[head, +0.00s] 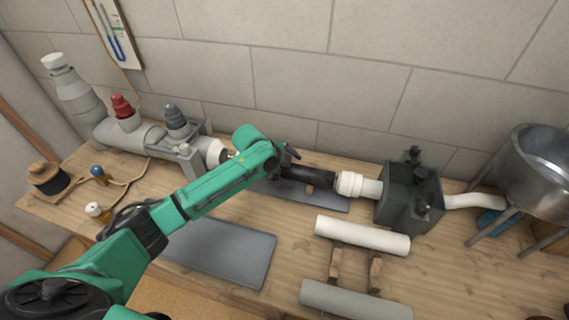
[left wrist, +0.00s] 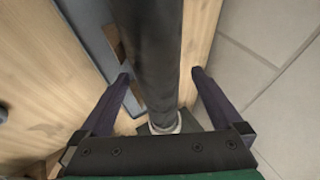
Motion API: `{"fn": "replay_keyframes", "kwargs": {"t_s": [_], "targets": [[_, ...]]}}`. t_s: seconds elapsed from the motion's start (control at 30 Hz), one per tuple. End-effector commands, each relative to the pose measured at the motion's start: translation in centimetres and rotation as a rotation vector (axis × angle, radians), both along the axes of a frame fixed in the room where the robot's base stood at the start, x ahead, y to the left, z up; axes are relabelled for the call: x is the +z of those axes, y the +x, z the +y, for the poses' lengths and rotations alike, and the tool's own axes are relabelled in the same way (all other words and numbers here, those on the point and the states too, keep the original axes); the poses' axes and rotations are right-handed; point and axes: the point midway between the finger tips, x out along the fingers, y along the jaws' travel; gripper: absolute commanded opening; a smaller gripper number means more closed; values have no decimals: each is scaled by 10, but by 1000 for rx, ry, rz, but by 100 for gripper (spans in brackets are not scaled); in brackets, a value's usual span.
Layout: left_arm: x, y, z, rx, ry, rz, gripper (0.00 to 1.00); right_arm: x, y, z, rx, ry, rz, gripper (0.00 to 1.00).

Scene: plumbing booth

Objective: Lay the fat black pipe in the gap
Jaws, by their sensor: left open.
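The fat black pipe (head: 316,174) lies along the line between a white fitting (head: 215,151) on the left and a white ribbed coupling (head: 350,184) on the right. Its right end meets or nearly meets the coupling; my arm hides its left end in the head view. My left gripper (head: 289,158) is over the pipe. In the left wrist view the pipe (left wrist: 158,50) runs between the two spread fingers of the open gripper (left wrist: 161,75), with visible room on both sides. A pale ring (left wrist: 166,126) shows at the pipe's near end. My right gripper is out of view.
A grey mat (head: 330,201) lies under the pipe, with a small wooden block (head: 309,189) below it. A white pipe (head: 362,235) and a grey pipe (head: 355,300) lie in front. A dark grey box (head: 410,200) stands right; a tiled wall (head: 330,90) is close behind.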

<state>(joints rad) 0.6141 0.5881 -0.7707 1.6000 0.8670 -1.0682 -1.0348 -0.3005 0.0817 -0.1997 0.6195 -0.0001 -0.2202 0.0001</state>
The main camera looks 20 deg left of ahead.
Motion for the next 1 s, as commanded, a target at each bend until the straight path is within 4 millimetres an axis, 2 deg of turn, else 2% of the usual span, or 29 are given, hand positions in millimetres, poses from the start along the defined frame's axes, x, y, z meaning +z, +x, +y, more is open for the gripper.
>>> {"fn": "replay_keyframes", "kwargs": {"t_s": [0.17, 0.4, 0.5, 0.63, 1.0], "targets": [[28, -15, 15, 1, 3, -4, 100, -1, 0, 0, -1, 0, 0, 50], [84, -46, 41, 1, 4, -5, 100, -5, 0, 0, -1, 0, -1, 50], [101, -55, 49, 1, 4, -5, 100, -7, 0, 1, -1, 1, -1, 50], [112, -61, 53, 1, 3, -2, 100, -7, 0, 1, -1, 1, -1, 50], [113, -61, 53, 0, 1, -1, 100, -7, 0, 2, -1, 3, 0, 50]]}}
